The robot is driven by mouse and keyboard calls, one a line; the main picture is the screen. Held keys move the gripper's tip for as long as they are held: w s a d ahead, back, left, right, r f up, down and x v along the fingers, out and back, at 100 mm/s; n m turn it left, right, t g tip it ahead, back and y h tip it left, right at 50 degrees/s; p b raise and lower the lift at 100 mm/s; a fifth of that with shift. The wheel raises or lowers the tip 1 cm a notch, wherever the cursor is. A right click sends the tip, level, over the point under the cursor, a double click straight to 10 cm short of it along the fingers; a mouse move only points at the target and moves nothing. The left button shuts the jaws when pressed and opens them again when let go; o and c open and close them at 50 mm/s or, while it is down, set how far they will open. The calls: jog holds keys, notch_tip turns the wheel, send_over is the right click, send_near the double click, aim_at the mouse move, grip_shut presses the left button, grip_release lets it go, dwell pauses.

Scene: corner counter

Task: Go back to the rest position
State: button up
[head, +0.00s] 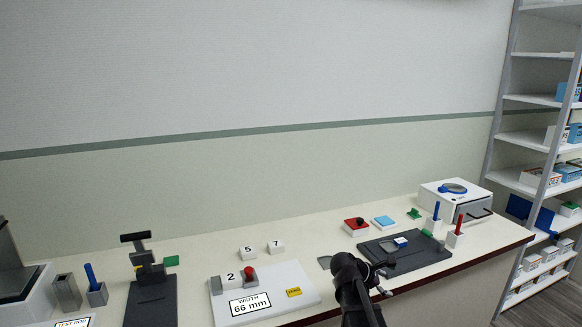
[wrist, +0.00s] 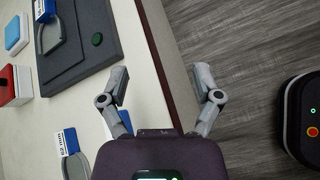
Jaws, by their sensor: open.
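My gripper (head: 384,279) is at the counter's front edge in the head view, in front of the dark tray (head: 425,258). In the wrist view my gripper (wrist: 162,74) has its two fingers spread wide with nothing between them. The gap lies over the counter's edge strip (wrist: 153,45) and the floor (wrist: 230,40). My dark forearm hides part of the counter front in the head view.
The dark tray (wrist: 117,42) holds a grey loop with a blue-and-white block (head: 401,241). A loop with a "62 mm" label (wrist: 69,141) lies left of my gripper. A white machine (head: 455,199) and shelves (head: 540,140) stand right.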

jog(key=s+a+f+m+g+y+p, duration=0.1)
jog(key=s+a+m+y+p, duration=0.1)
jog(key=s+a+m+y, duration=0.3)
jog(key=s+a+f+m+g+y+p, duration=0.2)
jog(key=s+a+m+y, duration=0.3)
jog(key=s+m, duration=0.7)
jog(key=shift+s+a, duration=0.3)
jog(key=shift+a, duration=0.45)
jog(key=shift+f, duration=0.1)
